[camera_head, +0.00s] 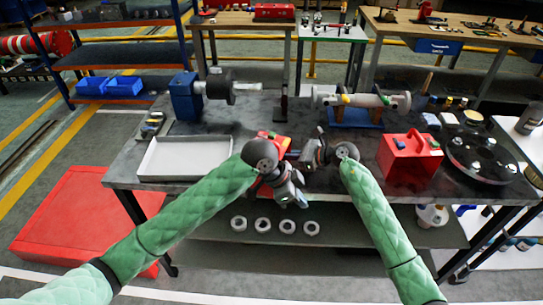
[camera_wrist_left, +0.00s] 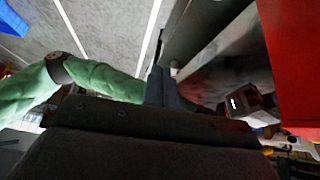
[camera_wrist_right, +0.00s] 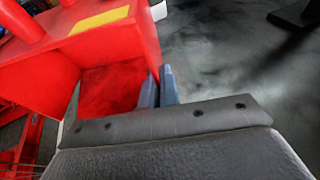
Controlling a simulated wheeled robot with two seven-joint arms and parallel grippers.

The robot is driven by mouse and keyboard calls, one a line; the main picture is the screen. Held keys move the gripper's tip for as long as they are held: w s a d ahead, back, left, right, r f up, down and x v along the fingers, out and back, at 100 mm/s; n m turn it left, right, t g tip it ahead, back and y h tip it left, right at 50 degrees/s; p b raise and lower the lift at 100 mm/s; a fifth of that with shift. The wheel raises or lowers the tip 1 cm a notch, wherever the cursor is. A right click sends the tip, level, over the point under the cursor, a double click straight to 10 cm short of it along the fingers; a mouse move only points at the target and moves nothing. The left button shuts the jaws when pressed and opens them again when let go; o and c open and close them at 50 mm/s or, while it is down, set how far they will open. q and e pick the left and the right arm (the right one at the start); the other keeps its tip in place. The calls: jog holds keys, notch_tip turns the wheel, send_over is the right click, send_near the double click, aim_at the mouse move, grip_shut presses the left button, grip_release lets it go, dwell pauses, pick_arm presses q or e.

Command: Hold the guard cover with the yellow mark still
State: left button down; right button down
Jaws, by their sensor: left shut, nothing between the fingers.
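The red guard cover (camera_head: 272,142) with the yellow mark (camera_wrist_right: 100,21) stands near the middle front of the bench, partly behind my left arm in the head view. In the right wrist view its red wall (camera_wrist_right: 110,50) is close. My right gripper (camera_wrist_right: 158,86) is shut there, its two fingers astride the cover's edge; the contact itself is mostly hidden. My left gripper (camera_head: 292,190) is shut and empty, pointing down in front of the bench edge. Its fingers (camera_wrist_left: 165,86) show together in the left wrist view.
A white tray (camera_head: 183,174) lies on the left of the bench (camera_head: 120,172). A red box (camera_head: 408,160) and a round dark plate (camera_head: 480,155) stand on the right. A blue machine (camera_head: 186,97) and a shaft on a blue stand (camera_head: 355,117) are behind. Several white rings (camera_head: 262,225) lie below.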

pick_arm(q)
jog(key=w+a+r+m+y, duration=0.1)
jog(key=w+a+r+m, duration=0.1)
jog(key=r, duration=0.6)
jog(key=w+a+r+m+g+y, duration=0.1)
jog(key=w+a+r+m+y, duration=0.1)
jog(key=w+a+r, duration=0.3)
jog(key=shift+w+a+r+m+g, duration=0.3)
jog(key=shift+w+r, duration=0.15)
jog(key=shift+r, duration=1.75)
jog(key=f, duration=0.9)
jog(key=shift+s+d+f, duration=0.1)
jog(key=shift+d+f, duration=0.1)
jog(key=shift+d, duration=0.1)
jog(key=shift+w+a, duration=0.2)
jog(key=shift+a, duration=0.4)
